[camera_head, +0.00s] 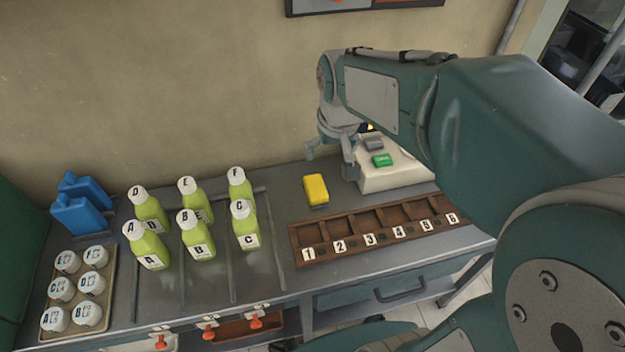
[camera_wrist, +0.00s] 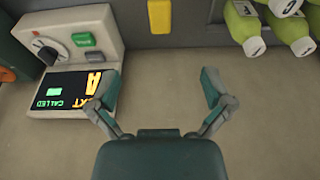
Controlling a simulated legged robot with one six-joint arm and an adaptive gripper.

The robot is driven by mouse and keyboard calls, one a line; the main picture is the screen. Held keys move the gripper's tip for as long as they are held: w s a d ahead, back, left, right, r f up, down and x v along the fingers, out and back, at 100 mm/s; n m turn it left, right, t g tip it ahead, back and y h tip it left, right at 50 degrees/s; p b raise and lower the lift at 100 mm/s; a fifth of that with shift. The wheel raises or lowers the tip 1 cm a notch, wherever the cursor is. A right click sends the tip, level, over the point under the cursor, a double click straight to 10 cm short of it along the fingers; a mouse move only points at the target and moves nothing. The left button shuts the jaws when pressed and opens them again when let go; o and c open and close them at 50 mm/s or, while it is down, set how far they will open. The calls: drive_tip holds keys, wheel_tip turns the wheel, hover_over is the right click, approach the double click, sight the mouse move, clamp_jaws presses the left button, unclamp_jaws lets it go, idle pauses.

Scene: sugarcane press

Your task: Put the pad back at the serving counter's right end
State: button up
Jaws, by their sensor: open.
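The pad seems to be the yellow block (camera_head: 316,189) with a dark underside, standing on the grey counter (camera_head: 274,210) behind the numbered wooden rack. Part of it also shows at the top edge of the wrist view (camera_wrist: 166,14). My gripper (camera_head: 338,158) is above the back of the counter, between the yellow block and the white control box. In the wrist view my gripper (camera_wrist: 160,85) has its two fingers spread wide with nothing between them. The yellow block is beyond the fingertips and apart from them.
The white control box (camera_head: 395,178), with green and grey buttons, stands right of the block; its display shows in the wrist view (camera_wrist: 70,95). The wooden rack (camera_head: 350,248) lies in front. Lettered green bottles (camera_head: 198,240) stand left, beyond them a tray of lidded cups (camera_head: 106,312) and blue containers (camera_head: 78,217).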

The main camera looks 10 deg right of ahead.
drive_tip(key=w+f+g, duration=0.2)
drive_tip(key=w+f, duration=0.4)
drive_tip(key=w, duration=0.1)
hover_over(315, 184)
wheel_tip(315, 184, down, 8)
drive_tip(key=shift+g, duration=0.4)
drive_tip(key=f, duration=0.6)
drive_tip(key=shift+w+a+f, duration=0.1)
drive_tip(key=shift+a, duration=0.1)
drive_tip(key=f, duration=0.5)
drive_tip(key=shift+d+f, duration=0.15)
drive_tip(key=shift+d, duration=0.05)
drive_tip(key=c, duration=1.1)
